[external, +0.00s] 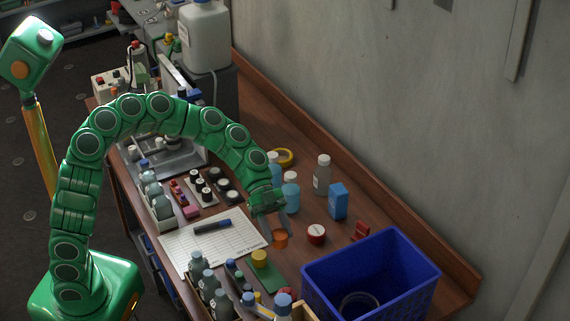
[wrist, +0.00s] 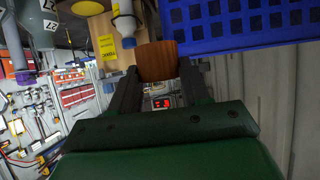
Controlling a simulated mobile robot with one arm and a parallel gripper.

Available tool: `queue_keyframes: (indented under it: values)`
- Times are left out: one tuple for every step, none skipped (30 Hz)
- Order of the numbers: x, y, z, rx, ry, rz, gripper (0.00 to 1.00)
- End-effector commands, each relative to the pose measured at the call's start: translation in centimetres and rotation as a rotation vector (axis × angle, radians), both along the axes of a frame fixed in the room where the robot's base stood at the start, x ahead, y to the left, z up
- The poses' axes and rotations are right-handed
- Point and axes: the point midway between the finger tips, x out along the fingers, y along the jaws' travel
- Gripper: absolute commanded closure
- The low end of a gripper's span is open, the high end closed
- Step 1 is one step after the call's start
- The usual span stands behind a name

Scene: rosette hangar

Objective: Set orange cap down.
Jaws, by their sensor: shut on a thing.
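The orange cap (external: 280,239) is at the tip of my gripper (external: 279,229), low over the wooden bench, between the paper sheet and the red-and-white round container. I cannot tell whether its underside touches the bench. In the wrist view the cap (wrist: 157,62) shows brown-orange between the two dark fingertips of my gripper (wrist: 157,75), which is shut on it. The fingers hide its sides.
A blue crate (external: 318,284) stands close to the right; it also shows in the wrist view (wrist: 240,38). The red-and-white container (external: 316,234) and a blue box (external: 338,202) are nearby. A marker lies on the paper sheet (external: 240,242). Several bottles crowd the front.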

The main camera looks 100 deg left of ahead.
Motion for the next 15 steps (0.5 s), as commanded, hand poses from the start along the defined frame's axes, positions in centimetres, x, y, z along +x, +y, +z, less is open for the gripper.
queue_keyframes:
  values:
    - [0.3, -0.2, 0.0, 0.0, -0.001, 0.018, 0.82]
    - [0.5, -0.3, 0.0, 0.0, -0.002, 0.03, 0.82]
    - [0.8, -0.3, 0.0, 0.0, -0.001, 0.047, 0.82]
    - [1.0, -0.4, -0.1, 0.001, -0.001, 0.065, 0.82]
    - [1.3, -0.4, -0.1, 0.001, -0.001, 0.081, 0.82]
    - [1.6, -0.7, -0.2, -0.001, 0.0, 0.102, 0.82]
    - [1.9, -0.8, -0.2, -0.001, 0.0, 0.122, 0.82]
    - [2.1, -0.9, -0.3, -0.001, 0.0, 0.142, 0.82]
    - [2.4, -1.0, -0.3, -0.001, 0.0, 0.168, 0.82]
    - [2.7, -1.0, -0.4, 0.0, 0.0, 0.192, 0.82]
    - [2.9, -1.0, -0.4, -0.001, 0.0, 0.211, 0.82]
    - [3.2, -1.1, -0.5, -0.001, -0.001, 0.238, 0.82]
    - [3.4, -1.2, -0.5, -0.002, 0.0, 0.259, 0.82]
    - [3.6, -1.3, -0.5, -0.002, 0.0, 0.276, 0.82]
    - [3.9, -1.3, -0.6, -0.001, -0.002, 0.306, 0.82]
